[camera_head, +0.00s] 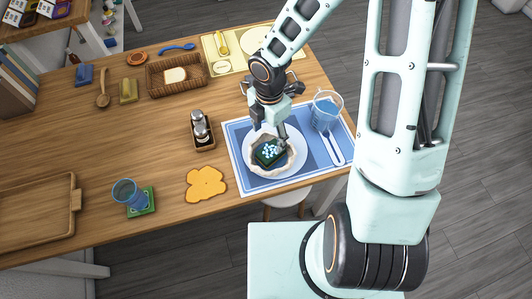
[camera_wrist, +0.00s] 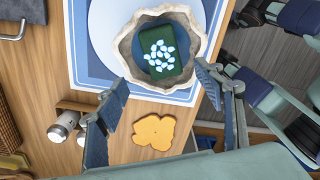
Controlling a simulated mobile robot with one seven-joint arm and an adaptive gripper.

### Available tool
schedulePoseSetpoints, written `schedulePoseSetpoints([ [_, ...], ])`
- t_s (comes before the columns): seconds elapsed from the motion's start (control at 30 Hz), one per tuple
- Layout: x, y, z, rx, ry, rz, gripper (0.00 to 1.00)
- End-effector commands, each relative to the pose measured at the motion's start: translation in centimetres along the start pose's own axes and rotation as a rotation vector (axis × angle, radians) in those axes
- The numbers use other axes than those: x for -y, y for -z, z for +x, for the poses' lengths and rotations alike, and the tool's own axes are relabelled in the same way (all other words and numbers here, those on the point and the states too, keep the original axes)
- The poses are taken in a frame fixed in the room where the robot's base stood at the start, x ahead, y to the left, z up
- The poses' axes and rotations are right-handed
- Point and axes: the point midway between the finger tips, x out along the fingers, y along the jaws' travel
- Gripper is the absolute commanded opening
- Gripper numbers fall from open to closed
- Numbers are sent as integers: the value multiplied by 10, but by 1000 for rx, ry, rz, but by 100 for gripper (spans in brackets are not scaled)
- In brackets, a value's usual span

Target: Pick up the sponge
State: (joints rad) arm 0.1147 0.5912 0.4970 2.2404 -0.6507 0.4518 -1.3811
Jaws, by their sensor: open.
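A dark green block with pale blue-white spots (camera_head: 268,153) lies in a cream, wavy-rimmed bowl (camera_head: 254,170); it may be the sponge, but I cannot tell for sure. The bowl stands on a white plate (camera_head: 300,146) on a blue placemat. In the wrist view the green block (camera_wrist: 182,66) sits inside the bowl (camera_wrist: 127,42), its top face showing. My gripper (camera_head: 269,127) is above the bowl in the head view. In the wrist view my gripper (camera_wrist: 161,78) has its fingers wide apart with nothing between them, toward the bowl's near side.
A clear blue pitcher (camera_head: 325,112) and white cutlery (camera_head: 331,146) are right of the plate. A caddy with shakers (camera_head: 202,131) and a flat orange-yellow piece (camera_head: 206,184) lie left. A blue glass (camera_head: 127,193) stands farther left. A basket (camera_head: 177,76) and small blocks are at the back.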

Motion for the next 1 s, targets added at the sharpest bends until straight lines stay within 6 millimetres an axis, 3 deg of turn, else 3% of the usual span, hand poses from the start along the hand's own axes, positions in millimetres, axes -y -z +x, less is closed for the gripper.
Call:
schedulePoseSetpoints([
  [0.2, 1, 0, 37, 0, 3, -1, 62],
  [0.43, 2, -1, 53, 0, 2, 1, 62],
  [0.7, 4, -6, 91, 1, 2, 0, 62],
  [1.0, 4, -6, 98, 2, 0, 4, 62],
])
